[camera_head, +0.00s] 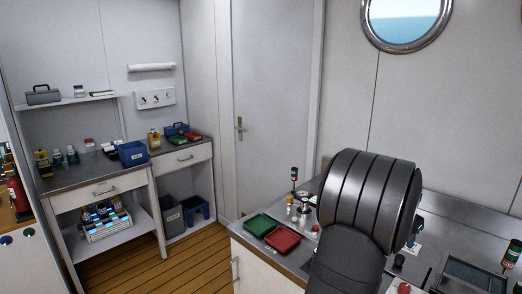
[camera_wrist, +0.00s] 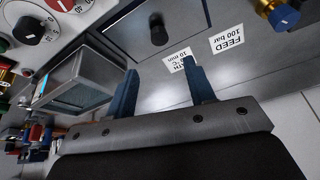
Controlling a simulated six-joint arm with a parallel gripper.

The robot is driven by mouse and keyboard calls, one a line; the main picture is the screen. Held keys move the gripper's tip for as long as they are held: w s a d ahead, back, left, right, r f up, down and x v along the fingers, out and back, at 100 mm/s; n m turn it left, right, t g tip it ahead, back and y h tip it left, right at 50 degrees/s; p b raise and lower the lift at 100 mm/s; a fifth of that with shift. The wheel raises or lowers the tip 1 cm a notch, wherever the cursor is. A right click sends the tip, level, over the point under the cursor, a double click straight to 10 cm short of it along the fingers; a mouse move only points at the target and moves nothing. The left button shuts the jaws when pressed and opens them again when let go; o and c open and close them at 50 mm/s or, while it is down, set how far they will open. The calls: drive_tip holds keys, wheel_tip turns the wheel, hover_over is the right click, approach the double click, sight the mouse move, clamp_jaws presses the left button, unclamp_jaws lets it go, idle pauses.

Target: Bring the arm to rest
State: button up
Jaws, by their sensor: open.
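My gripper (camera_wrist: 158,82) shows in the wrist view with its two blue fingers apart and nothing between them. It is in front of a grey metal panel surface (camera_wrist: 200,65) that carries labels and knobs. In the head view my dark ribbed arm (camera_head: 368,200) stands over the counter at the right and hides part of it. My fingers are not visible in the head view.
A green tray (camera_head: 262,224) and a red tray (camera_head: 282,239) lie on the counter's left end. The wrist view shows a label reading FEED 100 bar (camera_wrist: 228,39), a blue-and-brass knob (camera_wrist: 279,14), a black knob (camera_wrist: 158,32) and a boxy screen unit (camera_wrist: 85,80) near the fingers.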

drive_tip(key=x, duration=1.2)
drive_tip(key=shift+s+a+f, duration=0.1)
drive_tip(key=shift+a, duration=0.05)
wheel_tip(320, 180, up, 11)
drive_tip(key=s+d+r, duration=0.4)
drive_tip(key=s+r, duration=0.1)
drive_tip(key=r, duration=0.4)
drive_tip(key=s+d+r, duration=0.5)
drive_tip(key=r, duration=0.4)
drive_tip(key=s+d+r, duration=0.4)
drive_tip(key=s+r, duration=0.1)
drive_tip(key=r, duration=0.4)
wheel_tip(320, 180, down, 10)
drive_tip(key=shift+d, duration=0.15)
drive_tip(key=shift+o, duration=0.4)
drive_tip(key=shift+f, duration=0.1)
